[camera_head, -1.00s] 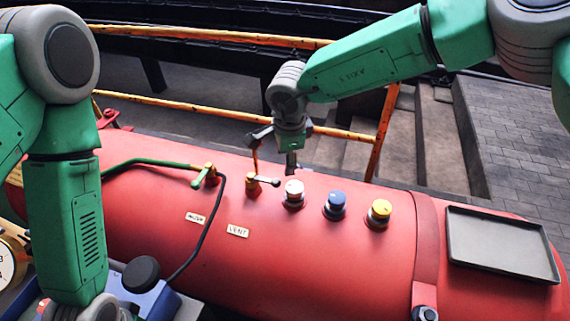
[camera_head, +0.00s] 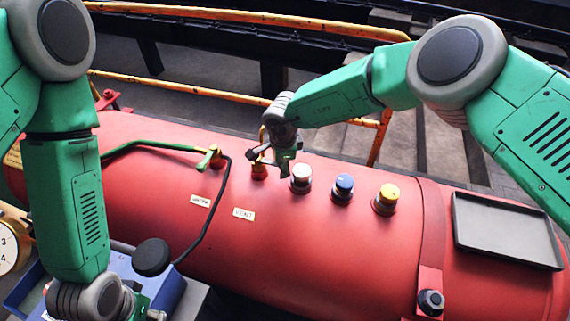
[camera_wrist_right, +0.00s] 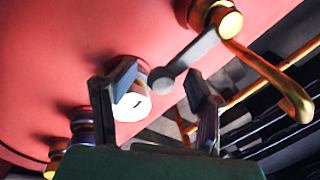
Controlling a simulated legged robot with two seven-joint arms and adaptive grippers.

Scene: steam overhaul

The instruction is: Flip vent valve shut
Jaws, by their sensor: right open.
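The vent valve (camera_head: 259,171) is a brass-coloured fitting on top of the red boiler (camera_head: 330,235), behind the VENT label (camera_head: 243,214). In the right wrist view the valve (camera_wrist_right: 215,15) has a grey lever (camera_wrist_right: 190,55) ending in a round knob. My right gripper (camera_head: 271,163) is open just above the valve. In the wrist view its fingers (camera_wrist_right: 162,88) spread to either side of the knob end of the lever; I cannot tell whether they touch it. My left gripper (camera_head: 148,300) is low at the left, its fingers mostly hidden.
A green-handled valve (camera_head: 212,158) stands left of the vent valve. White (camera_head: 301,174), blue (camera_head: 344,184) and yellow (camera_head: 387,194) capped knobs stand close on the right. A grey tray (camera_head: 505,230) lies at the far right. A yellow railing (camera_head: 185,96) runs behind.

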